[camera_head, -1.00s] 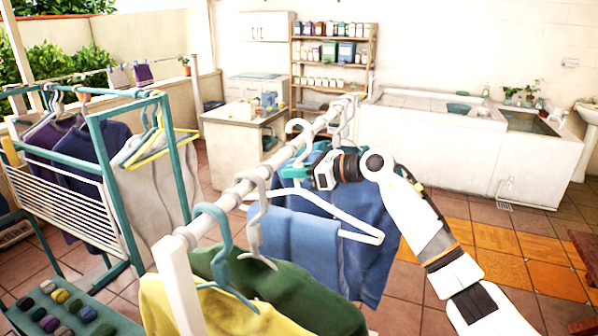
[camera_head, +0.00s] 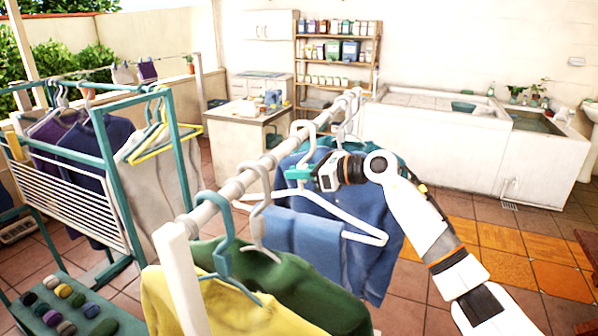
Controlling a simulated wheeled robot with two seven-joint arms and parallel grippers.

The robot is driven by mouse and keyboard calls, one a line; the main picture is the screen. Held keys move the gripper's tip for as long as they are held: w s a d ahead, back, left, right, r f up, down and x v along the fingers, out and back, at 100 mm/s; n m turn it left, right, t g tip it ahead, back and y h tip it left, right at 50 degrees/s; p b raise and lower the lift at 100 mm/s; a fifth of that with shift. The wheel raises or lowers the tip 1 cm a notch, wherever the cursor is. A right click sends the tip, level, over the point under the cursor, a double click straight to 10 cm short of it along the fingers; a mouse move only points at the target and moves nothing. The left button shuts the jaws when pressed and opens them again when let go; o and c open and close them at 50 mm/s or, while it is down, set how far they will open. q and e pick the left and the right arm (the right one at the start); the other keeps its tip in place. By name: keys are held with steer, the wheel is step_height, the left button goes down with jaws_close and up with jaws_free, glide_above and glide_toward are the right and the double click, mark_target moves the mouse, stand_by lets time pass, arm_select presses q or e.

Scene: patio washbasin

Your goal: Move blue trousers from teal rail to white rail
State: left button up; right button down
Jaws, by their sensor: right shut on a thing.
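The blue trousers (camera_head: 305,238) hang folded over the bar of a white hanger (camera_head: 345,214) beside the white rail (camera_head: 262,164). My right gripper (camera_head: 298,174) is shut on this hanger, just below its hook. The hook is at the white rail, and I cannot tell whether it bears on it. A blue garment (camera_head: 374,230) hangs just behind the trousers and is partly hidden by them. The teal rail (camera_head: 130,108) is on the left rack, with light garments on yellow and teal hangers. My left gripper is out of view.
A yellow garment (camera_head: 190,300) and a green garment (camera_head: 290,285) hang at the near end of the white rail. Dark and purple clothes hang on the left rack. A white slatted panel (camera_head: 75,200) stands there. Open tiled floor lies to the right.

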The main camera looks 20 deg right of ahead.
steer(key=shift+f, duration=0.15)
steer(key=c, duration=1.3)
jaws_free()
steer(key=shift+f, duration=0.15)
steer(key=s+d+b, duration=0.3)
steer(key=s, duration=0.1)
steer(key=s+d+b, duration=0.3)
steer(key=s+d, duration=0.1)
steer(key=shift+s+d+f+b, duration=0.15)
steer(key=shift+s+d+b, duration=0.1)
steer(key=shift+b, duration=0.1)
steer(key=shift+s+d+r, duration=0.2)
steer(key=shift+s+r, duration=0.05)
steer(key=shift+s, duration=0.05)
